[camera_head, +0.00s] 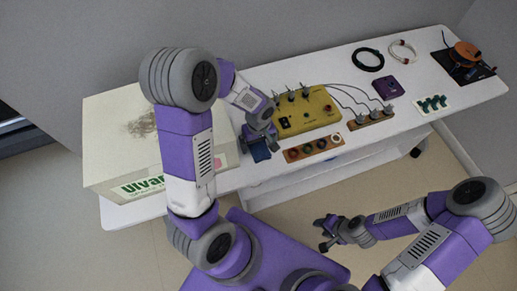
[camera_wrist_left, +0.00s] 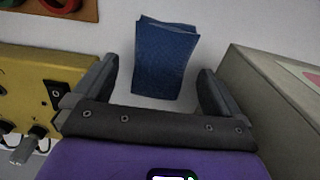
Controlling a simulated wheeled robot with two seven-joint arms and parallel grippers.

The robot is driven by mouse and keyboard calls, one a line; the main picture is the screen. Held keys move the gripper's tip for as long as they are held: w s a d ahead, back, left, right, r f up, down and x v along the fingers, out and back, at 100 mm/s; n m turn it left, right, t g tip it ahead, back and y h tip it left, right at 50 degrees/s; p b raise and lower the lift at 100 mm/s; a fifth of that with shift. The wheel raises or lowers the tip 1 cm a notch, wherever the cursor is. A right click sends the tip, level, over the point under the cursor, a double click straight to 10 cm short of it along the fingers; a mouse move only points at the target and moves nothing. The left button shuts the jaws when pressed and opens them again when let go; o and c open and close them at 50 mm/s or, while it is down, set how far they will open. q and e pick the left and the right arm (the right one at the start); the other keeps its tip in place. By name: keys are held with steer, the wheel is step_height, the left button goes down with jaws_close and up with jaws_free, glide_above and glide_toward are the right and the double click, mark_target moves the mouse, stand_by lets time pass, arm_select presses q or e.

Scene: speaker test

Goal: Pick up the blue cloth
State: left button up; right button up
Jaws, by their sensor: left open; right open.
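The blue cloth (camera_wrist_left: 164,60) lies folded on the white table in the left wrist view. It sits ahead of and between the two fingers of my left gripper (camera_wrist_left: 155,85), which is open and empty. In the head view the cloth (camera_head: 260,152) is partly hidden by my left gripper (camera_head: 258,137), which is above and beside it near the table's front edge. My right gripper (camera_head: 326,232) is open and empty, out over the floor in front of the table.
A yellow box (camera_head: 308,113) with knobs and wires stands right of the cloth; a wooden strip (camera_head: 314,148) with coloured rings lies in front of it. A large cream carton (camera_head: 112,150) stands to the left. A purple box (camera_head: 388,87) and cable coils (camera_head: 368,60) lie farther right.

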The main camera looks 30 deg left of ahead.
mark_target(259, 146)
arm_select(q)
steer(key=shift+f, duration=0.85)
steer(key=shift+r, duration=0.1)
steer(key=shift+c, duration=0.3)
steer(key=c, duration=1.1)
steer(key=shift+o, duration=0.2)
step_height(259, 146, up, 10)
steer(key=p, duration=0.3)
